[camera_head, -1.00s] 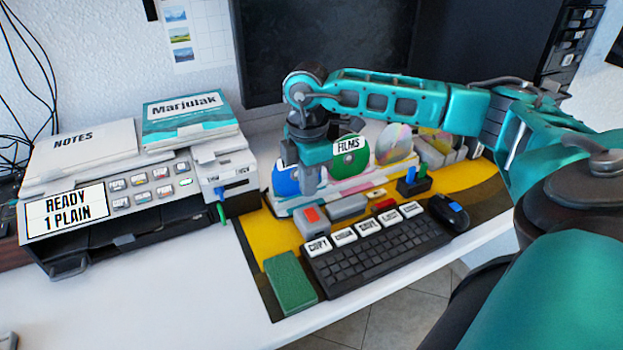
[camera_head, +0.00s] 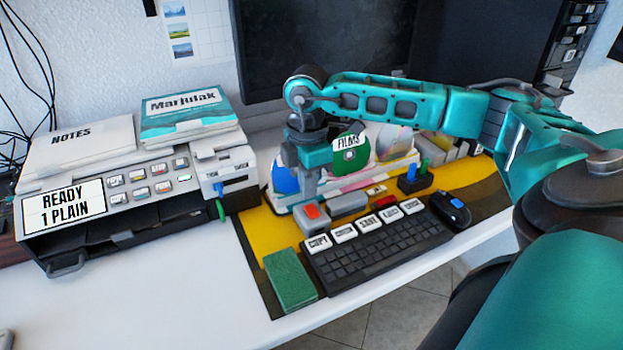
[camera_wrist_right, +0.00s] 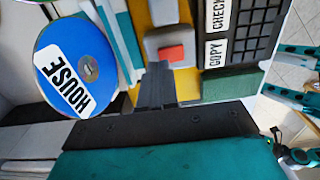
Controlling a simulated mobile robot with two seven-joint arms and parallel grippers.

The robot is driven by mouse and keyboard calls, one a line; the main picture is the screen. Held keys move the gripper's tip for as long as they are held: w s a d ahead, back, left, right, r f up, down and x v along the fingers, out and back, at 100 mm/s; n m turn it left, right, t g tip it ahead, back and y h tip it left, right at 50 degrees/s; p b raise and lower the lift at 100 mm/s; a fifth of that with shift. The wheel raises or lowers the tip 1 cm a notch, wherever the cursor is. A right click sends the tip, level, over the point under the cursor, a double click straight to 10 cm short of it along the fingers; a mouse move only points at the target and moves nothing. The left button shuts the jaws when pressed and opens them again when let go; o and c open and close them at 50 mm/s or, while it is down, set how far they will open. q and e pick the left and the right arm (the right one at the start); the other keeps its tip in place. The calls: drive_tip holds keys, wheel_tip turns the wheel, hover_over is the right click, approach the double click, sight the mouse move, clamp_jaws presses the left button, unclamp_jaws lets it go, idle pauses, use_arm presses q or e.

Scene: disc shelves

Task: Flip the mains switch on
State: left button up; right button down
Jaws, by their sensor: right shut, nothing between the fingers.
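A small grey box with an orange-red rocker, which looks like the mains switch (camera_head: 312,213), sits on the yellow mat behind the left end of the keyboard. It also shows in the right wrist view (camera_wrist_right: 171,53). My right gripper (camera_head: 308,196) points down just behind the rocker. Its fingers (camera_wrist_right: 157,68) are shut and empty, with the tips close to the box; I cannot tell whether they touch it. The rocker's on or off position is too small to tell.
A keyboard (camera_head: 370,252) with white labelled keys and a green pad (camera_head: 290,279) lie in front. A rack of discs, one marked FILMS (camera_head: 350,154), stands close behind the gripper. A printer (camera_head: 115,195) is at left. The white desk front (camera_head: 190,305) is clear.

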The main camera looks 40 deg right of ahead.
sight(309, 205)
drive_tip(key=shift+f+b, duration=0.85)
drive_tip(key=shift+f, duration=0.55)
drive_tip(key=shift+r, duration=0.2)
wheel_tip(309, 205, up, 7)
drive_tip(key=p, duration=0.6)
drive_tip(key=shift+f, duration=0.1)
drive_tip(key=shift+s+f, duration=0.1)
idle(0.4)
